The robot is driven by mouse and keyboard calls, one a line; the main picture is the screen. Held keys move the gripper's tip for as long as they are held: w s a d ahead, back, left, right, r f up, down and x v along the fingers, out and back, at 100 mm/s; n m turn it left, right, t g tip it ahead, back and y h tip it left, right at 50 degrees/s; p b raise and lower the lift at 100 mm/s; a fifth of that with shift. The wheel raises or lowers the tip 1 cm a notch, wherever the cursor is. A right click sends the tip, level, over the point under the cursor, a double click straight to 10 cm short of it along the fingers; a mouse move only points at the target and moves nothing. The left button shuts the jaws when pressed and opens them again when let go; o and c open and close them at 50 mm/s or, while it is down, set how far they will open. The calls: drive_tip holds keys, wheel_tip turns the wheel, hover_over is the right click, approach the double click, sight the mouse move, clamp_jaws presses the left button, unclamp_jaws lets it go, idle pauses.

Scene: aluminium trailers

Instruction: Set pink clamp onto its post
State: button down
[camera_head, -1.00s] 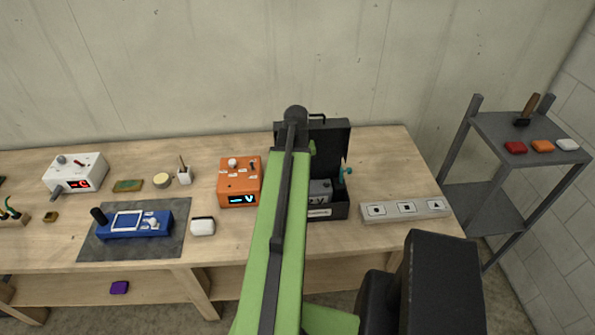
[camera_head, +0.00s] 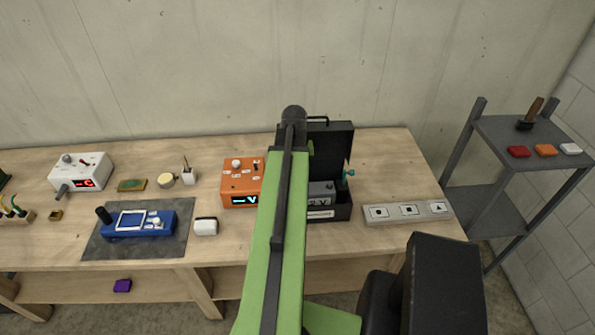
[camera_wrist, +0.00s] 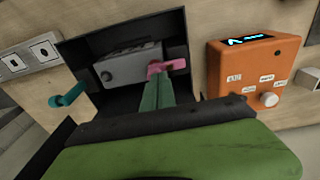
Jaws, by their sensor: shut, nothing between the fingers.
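The pink clamp (camera_wrist: 166,66) shows in the wrist view at the right end of the grey battery box (camera_wrist: 131,68), inside the black case (camera_wrist: 181,28). Whether it sits around a post or only beside one, I cannot tell. My gripper (camera_wrist: 157,82) is shut and empty. Its teal-green fingertips are right at the pink clamp, overlapping it in the picture. A round light stud (camera_wrist: 106,76) shows at the box's other end. A teal clamp (camera_wrist: 70,96) is at the case's edge. In the head view my arm hides the pink clamp and the gripper.
An orange meter (camera_head: 241,183) stands left of the open case (camera_head: 342,212), and a white panel (camera_head: 408,212) lies to its right. A white object (camera_head: 205,226) and a blue device (camera_head: 140,222) are further left. Bare bench shows around the panel.

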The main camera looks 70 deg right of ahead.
wheel_tip(320, 180, up, 11)
drive_tip(key=a+p, duration=0.1)
drive_tip(key=p, duration=0.9)
drive_tip(key=shift+w, duration=0.15)
drive_tip(key=w+a+f+n+b, duration=0.35)
drive_tip(key=w+a, duration=0.45)
drive_tip(key=w, duration=0.3)
drive_tip(key=w+a+f+n+b, duration=0.2)
drive_tip(key=w+a+f+b, duration=0.4)
drive_tip(key=w, duration=0.5)
drive_tip(key=w+a+f+n+b, duration=0.3)
drive_tip(key=w+a, duration=0.6)
drive_tip(key=w, duration=0.2)
drive_tip(key=w+a+f+n+b, duration=0.2)
drive_tip(key=w+a+f+b, duration=0.15)
drive_tip(key=a, duration=0.65)
drive_tip(key=w+a+f+n+b, duration=0.1)
drive_tip(key=w+a+f+b, duration=0.25)
drive_tip(key=a, duration=0.65)
drive_tip(key=a+f+n+b, duration=0.1)
drive_tip(key=a, duration=0.6)
drive_tip(key=s+a+f+n+y+b, duration=0.1)
drive_tip(key=a, duration=0.6)
drive_tip(key=shift+s+a+f, duration=0.2)
drive_tip(key=shift+s+f, duration=0.05)
